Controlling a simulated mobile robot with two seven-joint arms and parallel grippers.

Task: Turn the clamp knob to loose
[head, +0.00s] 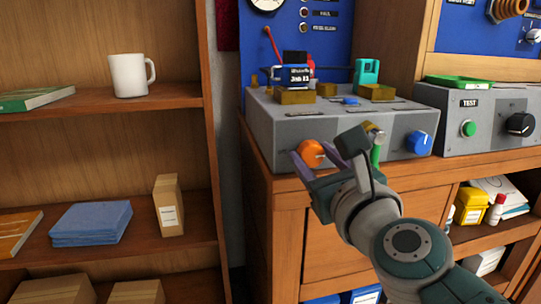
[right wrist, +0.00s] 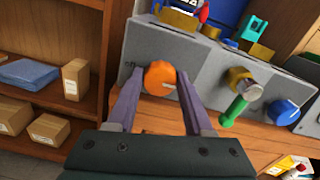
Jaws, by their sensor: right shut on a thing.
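An orange knob (head: 311,152) with a pale pointer line sits on the front left of the grey test bench box (head: 277,128). My right gripper (head: 312,157) has its purple fingers on either side of this knob and is shut on it. In the right wrist view the same orange knob (right wrist: 160,76) shows between the two fingertips, its pointer toward the right finger. Any label for the knob is too small to read, so I cannot confirm its name as the clamp knob. My left gripper is not in view.
Right of the orange knob are a green-handled lever (right wrist: 235,109) on a brass fitting and a blue knob (head: 418,143). A second grey box (head: 490,137) has a green button and black knob. A wooden shelf (head: 185,98) with a white mug (head: 128,76) stands left.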

